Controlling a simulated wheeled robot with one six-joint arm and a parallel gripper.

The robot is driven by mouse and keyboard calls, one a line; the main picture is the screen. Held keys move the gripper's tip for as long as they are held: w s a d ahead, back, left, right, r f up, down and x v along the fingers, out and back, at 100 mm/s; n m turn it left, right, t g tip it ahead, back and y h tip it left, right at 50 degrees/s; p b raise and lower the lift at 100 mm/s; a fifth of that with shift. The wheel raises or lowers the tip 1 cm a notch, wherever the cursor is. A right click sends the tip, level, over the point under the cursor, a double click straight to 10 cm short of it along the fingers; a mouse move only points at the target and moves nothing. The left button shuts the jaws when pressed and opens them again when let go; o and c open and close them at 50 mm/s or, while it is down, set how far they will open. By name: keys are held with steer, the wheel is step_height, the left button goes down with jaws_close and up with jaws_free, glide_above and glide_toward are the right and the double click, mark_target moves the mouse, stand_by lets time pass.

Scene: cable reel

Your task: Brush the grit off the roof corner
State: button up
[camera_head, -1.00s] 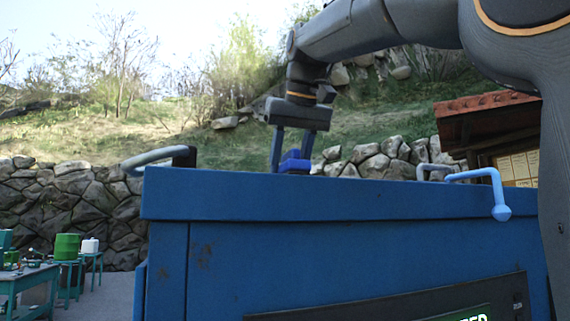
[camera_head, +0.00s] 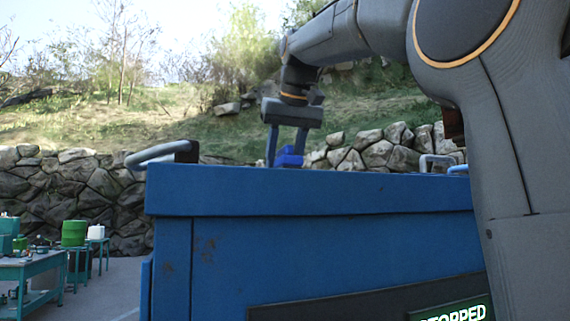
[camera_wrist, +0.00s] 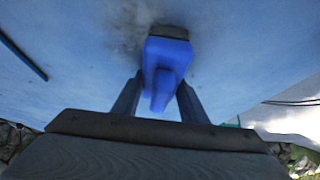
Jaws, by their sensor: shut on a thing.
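My gripper (camera_head: 287,147) is above the roof of the large blue cabinet (camera_head: 330,192). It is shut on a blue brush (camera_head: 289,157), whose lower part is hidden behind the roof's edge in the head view. In the wrist view the blue brush (camera_wrist: 165,62) sits between the fingers of my gripper (camera_wrist: 157,92), with its dark bristle end against or close over the pale blue roof (camera_wrist: 230,55). Dark grit (camera_wrist: 132,32) is smeared on the roof around the bristle end.
A grey handle (camera_head: 160,154) stands at the roof's left end. Another handle (camera_head: 437,160) is at the right, near my arm. A stone wall (camera_head: 80,190) runs behind.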

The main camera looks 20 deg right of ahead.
steer(key=shift+w+f, duration=0.15)
steer(key=shift+w, duration=1.45)
steer(key=shift+d, duration=0.95)
steer(key=shift+s+f+b, duration=0.15)
steer(key=shift+s+b, duration=0.35)
steer(key=shift+s, duration=1.05)
steer(key=shift+s+f+b, duration=0.15)
steer(key=shift+s+b, duration=0.3)
steer(key=shift+s, duration=1.05)
steer(key=shift+s+r+b, duration=0.25)
steer(key=shift+s, duration=1.7)
steer(key=shift+s+r+b, duration=0.2)
steer(key=shift+s+b, duration=0.05)
steer(key=shift+s, duration=1.7)
steer(key=shift+d+f, duration=0.15)
steer(key=shift+d, duration=0.9)
steer(key=shift+w+f+p, duration=0.15)
steer(key=shift+w+p, duration=1.2)
steer(key=shift+w, duration=4)
